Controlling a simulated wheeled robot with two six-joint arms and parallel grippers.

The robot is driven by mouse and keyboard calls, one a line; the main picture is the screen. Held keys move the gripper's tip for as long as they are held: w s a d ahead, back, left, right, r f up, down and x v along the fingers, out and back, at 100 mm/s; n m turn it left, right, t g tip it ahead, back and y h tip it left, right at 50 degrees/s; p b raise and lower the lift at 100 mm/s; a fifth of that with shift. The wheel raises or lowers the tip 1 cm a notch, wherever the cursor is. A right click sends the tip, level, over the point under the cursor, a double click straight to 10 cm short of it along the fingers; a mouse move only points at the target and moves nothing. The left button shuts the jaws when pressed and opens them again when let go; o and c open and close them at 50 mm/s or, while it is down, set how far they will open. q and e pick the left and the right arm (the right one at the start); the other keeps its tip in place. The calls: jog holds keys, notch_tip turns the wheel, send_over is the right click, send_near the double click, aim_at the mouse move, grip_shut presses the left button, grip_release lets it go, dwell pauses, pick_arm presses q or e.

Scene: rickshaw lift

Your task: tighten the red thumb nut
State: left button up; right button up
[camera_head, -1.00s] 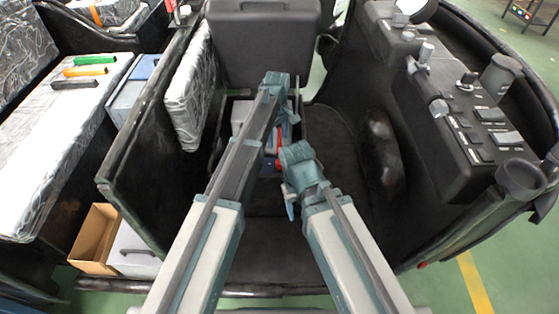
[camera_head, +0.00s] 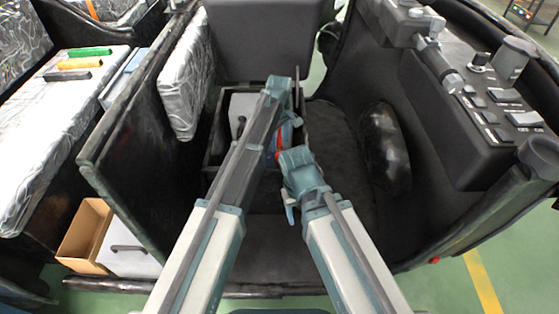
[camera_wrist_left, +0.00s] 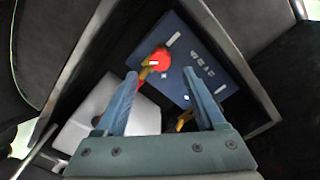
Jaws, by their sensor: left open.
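The red thumb nut (camera_wrist_left: 158,61) appears as a round red piece on top of a dark blue box (camera_wrist_left: 210,70) in the left wrist view. A brass-coloured piece lies just below it. My left gripper (camera_wrist_left: 161,80) is open, its two blue fingers pointing towards the box, with the nut beyond and between the tips. I cannot tell whether a finger touches it. In the head view my left arm hides most of the box, and its fingertips do not show clearly. My right gripper (camera_head: 290,206) hangs to the right of the left one; its jaws are not clear.
The box sits in a dark, walled compartment (camera_wrist_left: 88,70) beside a pale grey block (camera_wrist_left: 110,122). A black side panel (camera_head: 135,130) stands left and a control console (camera_head: 470,110) right. The dark floor of the vehicle (camera_head: 335,150) is clear beside my arms.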

aim_at(280, 154)
pick_arm(q)
notch_tip(280, 154, down, 7)
jog(key=b, duration=0.6)
grip_shut()
